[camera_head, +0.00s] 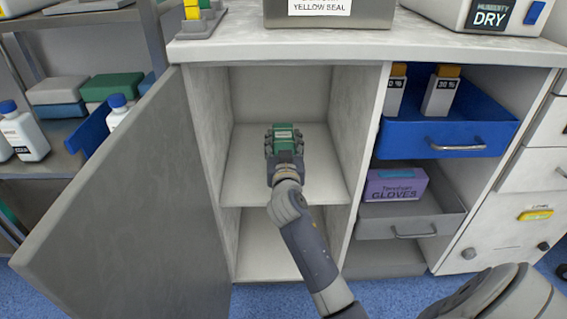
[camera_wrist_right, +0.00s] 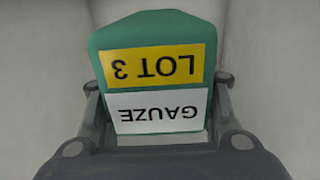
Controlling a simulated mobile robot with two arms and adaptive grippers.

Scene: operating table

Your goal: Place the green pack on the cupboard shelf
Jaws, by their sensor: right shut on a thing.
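The green pack (camera_head: 284,131) is inside the open cupboard, over its middle shelf (camera_head: 240,178). My right gripper (camera_head: 285,143) is shut on it. I cannot tell whether the pack touches the shelf. In the right wrist view the green pack (camera_wrist_right: 155,38) fills the middle, with a yellow LOT 3 label and a white GAUZE label, both upside down. The fingers of my right gripper (camera_wrist_right: 156,105) hold its two sides. My left gripper is not in view.
The grey cupboard door (camera_head: 110,200) stands open at left. At right are an open blue drawer (camera_head: 440,140) with bottles and a grey drawer (camera_head: 400,220) with a purple gloves box (camera_head: 396,186). The shelf around the pack is bare.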

